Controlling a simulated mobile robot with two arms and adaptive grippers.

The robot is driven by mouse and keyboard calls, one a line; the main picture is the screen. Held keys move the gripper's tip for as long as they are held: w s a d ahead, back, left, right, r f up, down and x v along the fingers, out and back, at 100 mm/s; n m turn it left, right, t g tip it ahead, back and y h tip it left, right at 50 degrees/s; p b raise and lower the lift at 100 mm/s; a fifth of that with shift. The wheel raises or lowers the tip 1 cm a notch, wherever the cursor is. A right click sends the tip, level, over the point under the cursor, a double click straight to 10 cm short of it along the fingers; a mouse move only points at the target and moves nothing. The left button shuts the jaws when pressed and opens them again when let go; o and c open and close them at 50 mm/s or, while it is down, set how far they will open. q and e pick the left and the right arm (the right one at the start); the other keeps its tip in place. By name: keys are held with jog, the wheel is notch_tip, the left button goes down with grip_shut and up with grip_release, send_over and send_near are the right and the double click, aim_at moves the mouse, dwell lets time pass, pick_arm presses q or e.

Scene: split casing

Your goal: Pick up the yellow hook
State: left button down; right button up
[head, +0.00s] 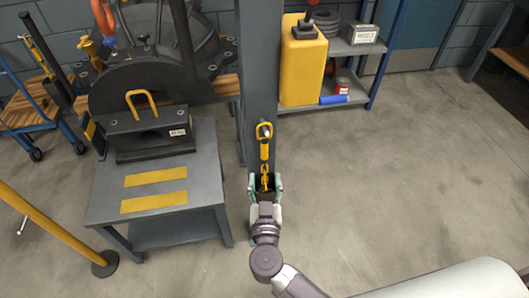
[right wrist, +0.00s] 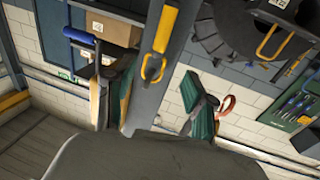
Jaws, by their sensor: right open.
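The yellow hook (head: 264,176) hangs at the lower end of a yellow strap (head: 264,150) in front of the grey post. My right gripper (head: 265,185) is open around or just in front of the hook in the head view; the exact depth is hard to tell. In the right wrist view the hook (right wrist: 153,67) shows between and beyond the two spread, green-padded fingers (right wrist: 159,100). No finger visibly touches it. My left gripper is not in view.
The grey post (head: 258,60) stands right behind the hook. A grey table (head: 205,175) with a black casing part (head: 125,140) is close on the left. A shelf (head: 350,92) with a yellow canister (head: 303,65) stands behind right. The floor at right is clear.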

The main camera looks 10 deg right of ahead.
aim_at(265, 147)
jog(key=w, duration=0.2)
jog(key=w+d, duration=0.1)
jog(key=w, duration=0.5)
jog(key=shift+w+d, duration=0.2)
jog(key=shift+d, duration=0.15)
jog(key=w, duration=0.1)
jog(key=w+b, duration=0.1)
jog(key=w, duration=0.1)
jog(key=w+d, duration=0.1)
jog(key=w, duration=0.1)
jog(key=shift+f, duration=0.25)
jog(key=shift+c, duration=0.2)
grip_shut()
